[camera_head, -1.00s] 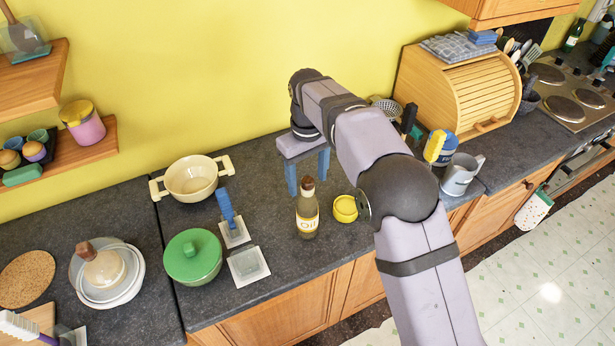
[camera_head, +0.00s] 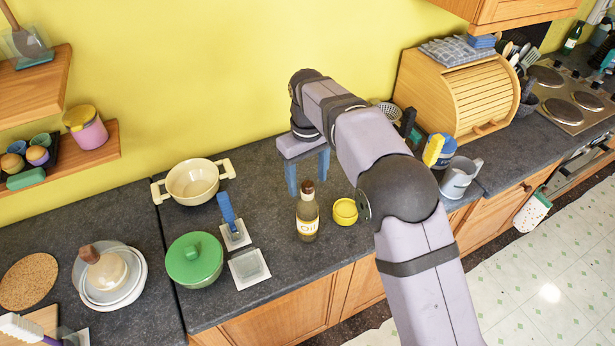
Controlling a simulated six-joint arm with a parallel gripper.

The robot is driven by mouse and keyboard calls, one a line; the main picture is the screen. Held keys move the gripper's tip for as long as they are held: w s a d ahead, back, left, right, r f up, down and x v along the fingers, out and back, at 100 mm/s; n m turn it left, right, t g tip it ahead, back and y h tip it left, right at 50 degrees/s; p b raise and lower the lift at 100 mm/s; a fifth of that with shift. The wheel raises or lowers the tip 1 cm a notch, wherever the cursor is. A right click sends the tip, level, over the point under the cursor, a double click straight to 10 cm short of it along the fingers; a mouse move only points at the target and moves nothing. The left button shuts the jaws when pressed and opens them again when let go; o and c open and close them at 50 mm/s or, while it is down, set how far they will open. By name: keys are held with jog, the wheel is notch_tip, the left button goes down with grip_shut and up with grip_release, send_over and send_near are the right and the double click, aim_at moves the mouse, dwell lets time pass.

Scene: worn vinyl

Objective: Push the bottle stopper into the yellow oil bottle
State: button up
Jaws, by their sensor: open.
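The oil bottle (camera_head: 307,219) stands upright on the dark counter near its front edge. It is olive-yellow glass with a pale label. A brown stopper (camera_head: 307,187) shows at the top of its neck; how deep it sits is too small to tell. My arm rises behind the bottle, bends at a large black joint to its right and runs out of the bottom of the picture.
A yellow round container (camera_head: 345,211) stands close to the bottle's right. To its left are a blue-handled tool (camera_head: 228,211), a pale square dish (camera_head: 249,268) and a green lidded pot (camera_head: 195,260). A cream pot (camera_head: 192,182) stands behind. A metal mug (camera_head: 460,177) is far right.

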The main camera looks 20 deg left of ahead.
jog(key=shift+r+p, duration=0.95)
jog(key=shift+r, duration=0.6)
notch_tip(320, 180, up, 7)
jog(key=b, duration=0.1)
jog(key=shift+r, duration=0.15)
dwell(0.5)
dwell(1.0)
